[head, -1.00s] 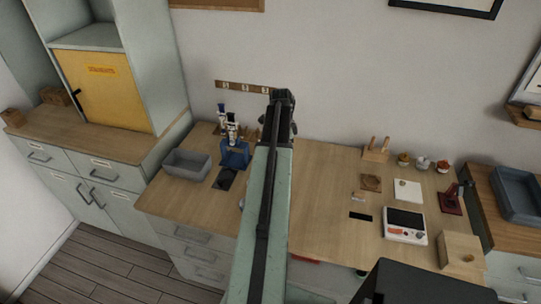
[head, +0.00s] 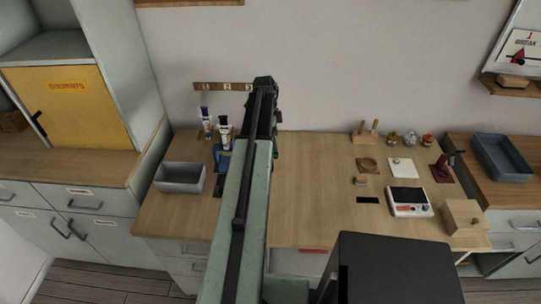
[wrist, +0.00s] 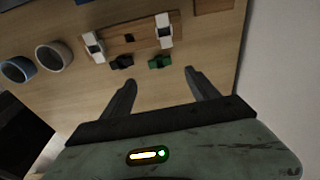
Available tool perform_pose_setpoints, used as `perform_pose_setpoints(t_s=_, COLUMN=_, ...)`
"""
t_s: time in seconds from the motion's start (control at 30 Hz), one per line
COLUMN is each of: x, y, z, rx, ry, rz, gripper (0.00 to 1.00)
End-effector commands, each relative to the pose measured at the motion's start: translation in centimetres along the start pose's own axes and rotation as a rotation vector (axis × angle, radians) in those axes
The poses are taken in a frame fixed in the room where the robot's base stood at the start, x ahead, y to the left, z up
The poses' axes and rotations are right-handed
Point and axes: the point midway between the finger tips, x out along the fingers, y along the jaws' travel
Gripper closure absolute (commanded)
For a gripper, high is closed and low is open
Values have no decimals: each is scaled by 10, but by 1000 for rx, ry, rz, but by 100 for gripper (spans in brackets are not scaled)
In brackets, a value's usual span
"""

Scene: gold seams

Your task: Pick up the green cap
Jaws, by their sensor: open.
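The green cap (wrist: 159,62) shows in the wrist view as a small dark green piece on the wooden surface, just beyond my fingertips. A similar black cap (wrist: 122,62) lies to its left. My gripper (wrist: 160,77) is open and empty, with its fingers spread to either side below the green cap and apart from it. In the head view my gripper (head: 263,84) is at the far end of my arm, over the back of the bench (head: 310,205). I cannot make out the green cap there; my arm covers part of that area.
A wooden strip with two white fittings (wrist: 130,38) lies just beyond the caps. A blue cup (wrist: 17,70) and a grey cup (wrist: 54,55) stand at left. In the head view a grey bin (head: 180,178) is left of my arm; a white scale (head: 408,202) is right.

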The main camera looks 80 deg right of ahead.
Motion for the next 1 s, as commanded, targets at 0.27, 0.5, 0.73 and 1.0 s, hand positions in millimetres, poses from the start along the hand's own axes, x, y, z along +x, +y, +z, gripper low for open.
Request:
perform_pose_setpoints(t_s=0.27, x=22, y=0, z=6, rx=-9, ry=0, rz=-1, gripper=31)
perform_pose_setpoints(t_s=0.5, x=53, y=0, z=9, rx=-12, ry=0, rz=-2, gripper=31)
perform_pose_setpoints(t_s=0.73, x=75, y=-1, z=9, rx=-13, ry=1, rz=-1, gripper=31)
perform_pose_setpoints(t_s=1.0, x=71, y=0, z=8, rx=-13, ry=0, rz=-1, gripper=59)
